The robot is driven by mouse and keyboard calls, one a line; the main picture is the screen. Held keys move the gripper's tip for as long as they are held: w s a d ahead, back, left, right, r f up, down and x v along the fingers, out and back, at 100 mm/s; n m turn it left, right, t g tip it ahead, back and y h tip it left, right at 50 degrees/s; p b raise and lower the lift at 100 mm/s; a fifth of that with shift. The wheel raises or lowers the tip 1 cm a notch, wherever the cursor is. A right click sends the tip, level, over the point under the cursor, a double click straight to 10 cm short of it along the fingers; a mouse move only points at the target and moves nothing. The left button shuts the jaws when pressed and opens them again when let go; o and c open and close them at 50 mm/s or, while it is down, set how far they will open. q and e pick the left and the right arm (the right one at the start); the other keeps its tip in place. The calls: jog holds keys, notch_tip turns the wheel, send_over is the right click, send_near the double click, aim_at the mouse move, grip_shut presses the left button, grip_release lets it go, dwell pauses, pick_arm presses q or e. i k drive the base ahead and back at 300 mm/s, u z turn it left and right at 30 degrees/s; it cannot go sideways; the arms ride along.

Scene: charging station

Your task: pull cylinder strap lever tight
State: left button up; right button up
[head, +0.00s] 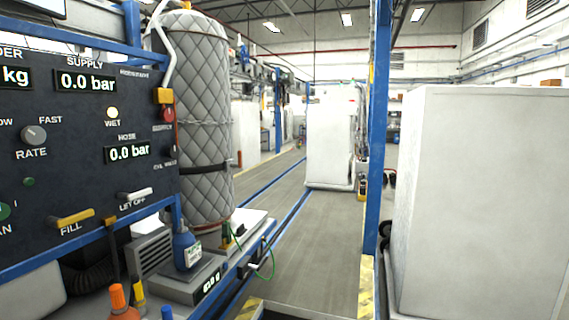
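A tall cylinder in a grey quilted jacket (203,75) stands upright behind the right end of the control panel. A thin chain (205,122) crosses the jacket higher up. Neither of my grippers is in view.
The dark control panel (85,150) fills the left, with "0.0 bar" readouts. A blue bottle (187,249) stands on a scale below it. A blue post (378,130) and white cabinet (480,200) stand right. The middle floor (315,235) is clear.

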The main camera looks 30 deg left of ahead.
aim_at(240, 159)
jog(key=z, duration=0.05)
jog(key=i, duration=1.55)
jog(key=u, duration=0.55)
